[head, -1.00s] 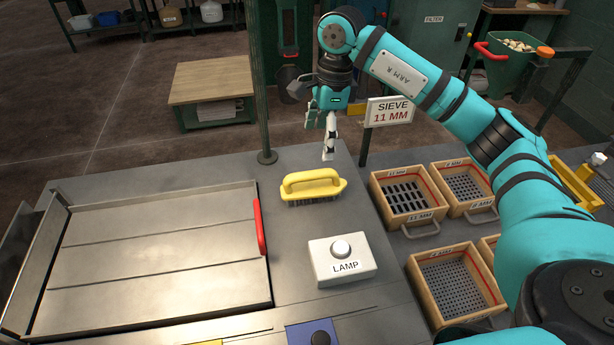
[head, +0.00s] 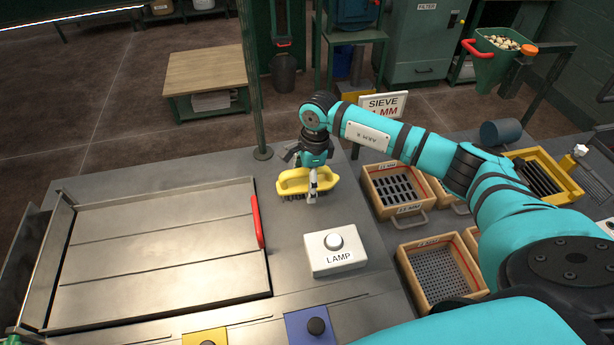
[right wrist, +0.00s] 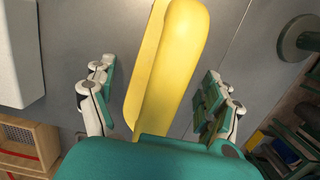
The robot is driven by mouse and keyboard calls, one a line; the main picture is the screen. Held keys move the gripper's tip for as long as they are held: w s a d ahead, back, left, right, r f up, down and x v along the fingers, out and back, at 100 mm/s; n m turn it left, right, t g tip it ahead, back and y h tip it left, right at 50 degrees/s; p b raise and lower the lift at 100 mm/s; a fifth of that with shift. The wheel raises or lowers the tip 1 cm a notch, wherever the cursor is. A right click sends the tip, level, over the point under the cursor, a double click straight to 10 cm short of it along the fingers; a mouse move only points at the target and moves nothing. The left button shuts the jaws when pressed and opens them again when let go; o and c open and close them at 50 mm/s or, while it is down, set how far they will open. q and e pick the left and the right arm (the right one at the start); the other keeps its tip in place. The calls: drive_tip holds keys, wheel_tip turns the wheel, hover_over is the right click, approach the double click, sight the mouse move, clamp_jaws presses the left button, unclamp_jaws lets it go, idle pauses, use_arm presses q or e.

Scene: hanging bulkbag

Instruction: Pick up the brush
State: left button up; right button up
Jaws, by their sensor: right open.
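My right gripper (head: 312,190) is over the right part of the brush, pointing down. In the right wrist view the yellow brush handle (right wrist: 165,75) runs between the two open fingers of my right gripper (right wrist: 155,105), with a gap on each side. The fingers do not appear to touch it. Part of the brush is hidden behind the gripper in the head view.
A white lamp box (head: 331,262) stands just in front of the brush. A metal tray (head: 160,255) with a red handle (head: 257,222) is to the left. Wooden sieve boxes (head: 400,210) and a sieve sign (head: 383,104) are to the right. A green post (head: 262,153) rises behind.

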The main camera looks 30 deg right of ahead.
drive_tip(key=shift+f, duration=0.3)
drive_tip(key=shift+c, duration=0.4)
drive_tip(key=c, duration=1.3)
drive_tip(key=shift+r+b, duration=0.3)
drive_tip(key=shift+r, duration=0.25)
wheel_tip(320, 180, up, 8)
drive_tip(key=shift+f+b, duration=0.15)
drive_tip(key=shift+b, duration=0.95)
drive_tip(key=shift+r, duration=0.65)
